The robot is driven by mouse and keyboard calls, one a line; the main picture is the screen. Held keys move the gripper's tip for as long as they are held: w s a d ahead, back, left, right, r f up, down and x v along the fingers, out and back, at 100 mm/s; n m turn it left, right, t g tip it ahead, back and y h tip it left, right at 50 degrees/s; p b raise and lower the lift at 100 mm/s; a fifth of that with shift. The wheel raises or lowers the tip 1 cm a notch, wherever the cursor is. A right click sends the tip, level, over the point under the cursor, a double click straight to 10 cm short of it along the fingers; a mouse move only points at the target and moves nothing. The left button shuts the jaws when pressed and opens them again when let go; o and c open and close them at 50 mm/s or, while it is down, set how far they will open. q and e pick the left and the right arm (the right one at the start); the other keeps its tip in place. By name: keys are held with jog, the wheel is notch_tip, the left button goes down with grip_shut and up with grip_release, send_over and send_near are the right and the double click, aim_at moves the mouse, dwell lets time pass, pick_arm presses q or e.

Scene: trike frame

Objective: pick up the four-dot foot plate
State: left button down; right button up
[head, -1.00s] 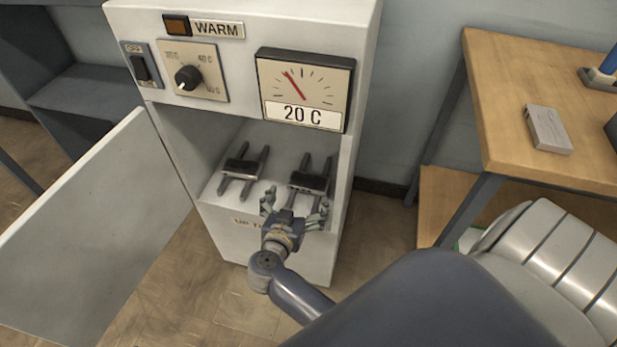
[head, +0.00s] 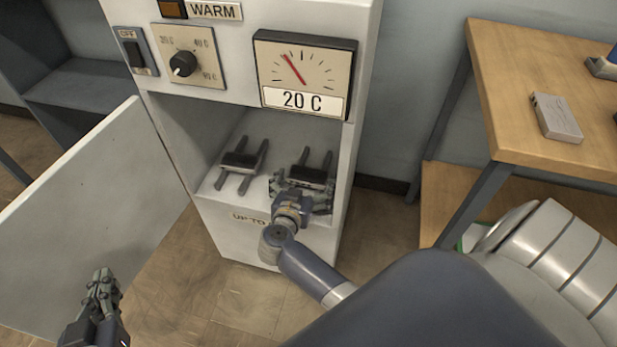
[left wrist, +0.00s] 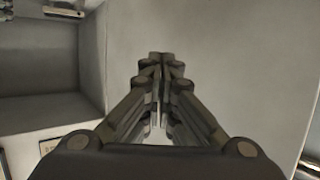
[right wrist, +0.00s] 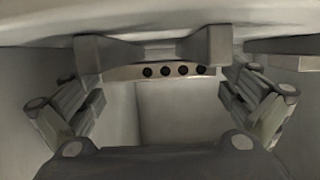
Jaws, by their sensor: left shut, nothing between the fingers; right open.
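The four-dot foot plate (right wrist: 169,71) shows in the right wrist view as a pale edge with a row of dark dots, below dark rests. In the head view a dark plate (head: 307,173) lies across two prongs at the right of the cabinet's compartment. My right gripper (head: 300,196) is open at its front edge and partly hides it. In the right wrist view the open fingers (right wrist: 165,88) stand either side of the dotted edge; contact cannot be told. My left gripper (head: 103,284) is shut and empty, low at the left before the cabinet door; its closed fingers (left wrist: 160,68) show in the left wrist view.
A second dark plate (head: 240,161) lies on prongs at the left of the compartment. The white cabinet (head: 225,235) has its door (head: 85,215) open to the left. A wooden table (head: 500,80) with a small grey box (head: 556,117) stands at the right.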

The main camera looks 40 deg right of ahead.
aim_at(307, 180)
jog(key=b+x, duration=0.1)
jog(key=x, duration=0.1)
jog(key=shift+w+d+f, duration=0.15)
jog(key=shift+d+f, duration=0.05)
jog(key=shift+d, duration=0.05)
jog(key=shift+w+d, duration=0.15)
pick_arm(q)
notch_tip(307, 180, up, 7)
jog(key=w+d+t+h, duration=0.1)
jog(key=t, duration=0.3)
jog(key=shift+w+d, duration=0.25)
jog(key=shift+w, duration=0.15)
pick_arm(e)
jog(key=c, duration=1)
